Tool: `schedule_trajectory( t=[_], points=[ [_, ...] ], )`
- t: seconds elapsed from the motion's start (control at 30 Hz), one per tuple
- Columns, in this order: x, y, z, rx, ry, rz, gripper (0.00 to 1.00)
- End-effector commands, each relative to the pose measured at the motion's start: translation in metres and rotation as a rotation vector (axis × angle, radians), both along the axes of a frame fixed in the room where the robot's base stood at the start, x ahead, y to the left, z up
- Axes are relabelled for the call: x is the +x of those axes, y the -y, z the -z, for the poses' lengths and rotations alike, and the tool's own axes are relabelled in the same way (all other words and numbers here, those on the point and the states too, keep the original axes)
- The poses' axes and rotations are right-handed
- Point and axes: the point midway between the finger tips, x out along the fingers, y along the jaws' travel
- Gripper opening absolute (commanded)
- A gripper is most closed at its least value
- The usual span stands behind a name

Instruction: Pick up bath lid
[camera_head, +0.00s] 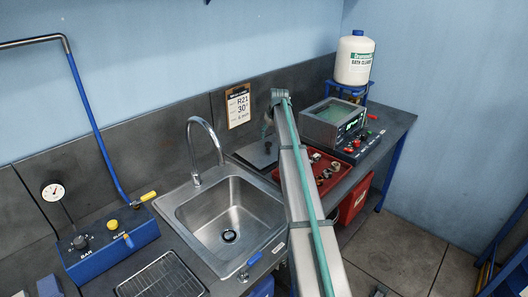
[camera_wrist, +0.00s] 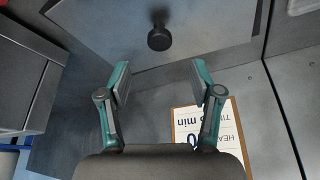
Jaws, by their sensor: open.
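The bath lid (camera_head: 250,153) is a flat grey metal plate on the bench, between the sink and the red tray, partly hidden by my arm. In the wrist view the lid (camera_wrist: 105,28) fills the upper middle, with a round black knob (camera_wrist: 160,38) standing on it. My gripper (camera_wrist: 160,76) is open and empty. Its two teal fingers are spread apart, and the knob lies beyond the fingertips, about midway between them in the picture. The height of the fingers over the lid is hard to tell.
A red tray (camera_head: 341,172) of small parts and a boxy device (camera_head: 333,124) with a control panel stand right of the lid. The sink (camera_head: 177,208) and faucet (camera_head: 205,128) are left. A clipboard (camera_head: 238,105) hangs on the backsplash behind.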

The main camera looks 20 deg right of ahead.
Motion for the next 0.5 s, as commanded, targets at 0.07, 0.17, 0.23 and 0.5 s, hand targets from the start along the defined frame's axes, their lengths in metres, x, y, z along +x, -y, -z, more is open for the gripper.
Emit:
schedule_trajectory(
  t=[0.07,0.17,0.23,0.5],
  points=[
    [0.005,0.000,0.010,0.001,-0.003,0.000,0.64],
    [0.010,0.001,0.022,0.000,-0.002,-0.001,0.64],
    [0.011,0.001,0.027,0.000,-0.002,-0.001,0.64],
    [0.017,0.001,0.044,0.000,-0.004,-0.001,0.64]
  ],
)
